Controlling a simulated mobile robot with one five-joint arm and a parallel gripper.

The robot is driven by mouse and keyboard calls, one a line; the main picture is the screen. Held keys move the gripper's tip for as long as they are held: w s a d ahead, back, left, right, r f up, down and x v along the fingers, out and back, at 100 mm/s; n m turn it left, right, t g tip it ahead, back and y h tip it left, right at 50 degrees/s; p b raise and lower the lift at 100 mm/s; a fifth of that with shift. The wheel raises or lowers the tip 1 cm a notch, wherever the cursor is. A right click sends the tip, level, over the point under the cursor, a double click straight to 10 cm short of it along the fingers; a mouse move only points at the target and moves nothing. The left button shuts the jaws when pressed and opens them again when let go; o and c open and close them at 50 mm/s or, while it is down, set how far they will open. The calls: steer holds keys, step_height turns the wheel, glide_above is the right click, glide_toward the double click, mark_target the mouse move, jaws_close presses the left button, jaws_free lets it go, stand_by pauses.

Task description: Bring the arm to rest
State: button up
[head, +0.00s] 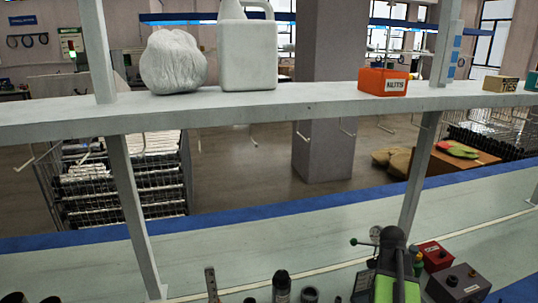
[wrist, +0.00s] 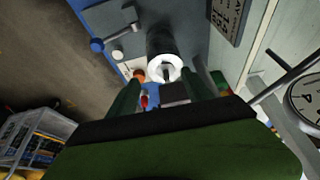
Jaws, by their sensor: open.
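My gripper (wrist: 160,78) shows in the wrist view, its two dark green fingers apart, with nothing held between them. A dark tube with a white ringed end (wrist: 164,67) appears beyond the fingertips, in the gap between them. I cannot tell how far it is from the fingers. Dark upright cylinders (head: 281,288) stand at the bottom edge of that view, partly cut off.
A grey shelf (head: 300,108) spans the head view, carrying a white jug (head: 248,55), a white bag (head: 173,64) and an orange bin (head: 383,82). Below, a red box (head: 434,256) and a dark box (head: 459,284) stand on the bench. A round gauge (wrist: 307,100) is at the wrist view's right.

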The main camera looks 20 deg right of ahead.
steer(key=w+a+n+t+y+p, duration=0.1)
steer(key=w+a+n, duration=0.35)
steer(key=a, duration=0.95)
steer(key=w+a+n+t+y, duration=0.15)
steer(key=w+a, duration=0.55)
steer(key=a, duration=0.7)
steer(key=s+a+n+g+y, duration=0.1)
steer(key=s+a+n, duration=0.1)
steer(key=a+n, duration=0.4)
steer(key=s+a+n+g+y, duration=0.1)
steer(key=s+a+n, duration=0.2)
steer(key=a+n, duration=0.3)
steer(key=a, duration=0.5)
steer(key=shift+r+p, duration=0.15)
steer(key=shift+p, duration=0.25)
